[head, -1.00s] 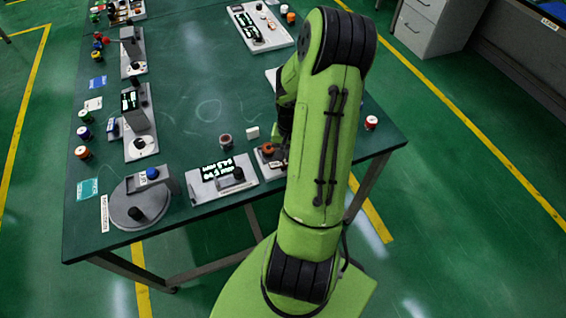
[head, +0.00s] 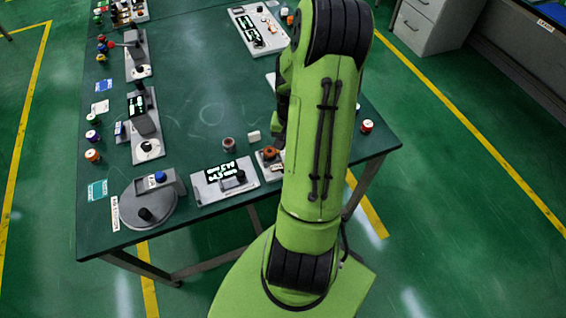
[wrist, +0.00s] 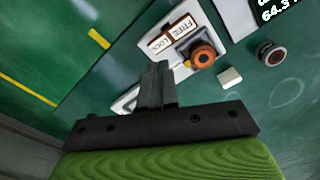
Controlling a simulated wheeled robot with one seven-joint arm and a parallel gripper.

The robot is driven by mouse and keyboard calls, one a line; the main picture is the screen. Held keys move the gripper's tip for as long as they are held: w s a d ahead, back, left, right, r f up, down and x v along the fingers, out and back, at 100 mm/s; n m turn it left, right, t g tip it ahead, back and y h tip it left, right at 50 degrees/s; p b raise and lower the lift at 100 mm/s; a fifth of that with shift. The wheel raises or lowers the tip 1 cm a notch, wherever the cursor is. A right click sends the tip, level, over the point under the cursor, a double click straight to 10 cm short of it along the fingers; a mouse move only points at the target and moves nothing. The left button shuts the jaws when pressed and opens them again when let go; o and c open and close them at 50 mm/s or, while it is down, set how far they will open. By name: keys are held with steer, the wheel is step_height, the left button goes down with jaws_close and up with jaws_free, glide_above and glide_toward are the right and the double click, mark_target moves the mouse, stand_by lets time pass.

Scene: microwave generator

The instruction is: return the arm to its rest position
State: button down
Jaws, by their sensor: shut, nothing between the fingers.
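My gripper (wrist: 158,70) is shut and empty in the wrist view, its two dark fingers together above the table. Below it is a small grey device (wrist: 178,44) with an orange-brown knob (wrist: 203,54) and a "FREE / LOCK" label. The fingers cover part of this area, and I see a gap of unclear height between them and the device. In the head view my green arm (head: 325,130) rises in front of the table and hides much of the gripper. The same knob (head: 270,152) shows just left of the arm.
The green table (head: 215,85) carries a display unit (head: 224,180), a round grey device (head: 145,208), a small white block (head: 254,136) and a dark cylinder (head: 229,144). More devices line the left side. A red-and-white cylinder (head: 367,126) stands at the right edge. The table's middle is clear.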

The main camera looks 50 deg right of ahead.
stand_by(0.4)
steer(key=w+a+r+n+t+h, duration=0.1)
steer(key=w+a+r+n, duration=0.15)
steer(key=a+r, duration=0.5)
steer(key=w+a+r+n+t+h, duration=0.1)
steer(key=a+r+n, duration=0.3)
steer(key=a+r, duration=0.4)
steer(key=s+a+r+n+t+y, duration=0.2)
steer(key=s+a+r+n, duration=0.3)
steer(key=a, duration=0.6)
steer(key=s+r+t, duration=0.1)
steer(key=s+r, duration=0.1)
steer(key=s, duration=0.1)
steer(key=shift+s+r+n+t, duration=0.3)
steer(key=shift+s+r+n, duration=0.05)
steer(key=shift+s, duration=0.05)
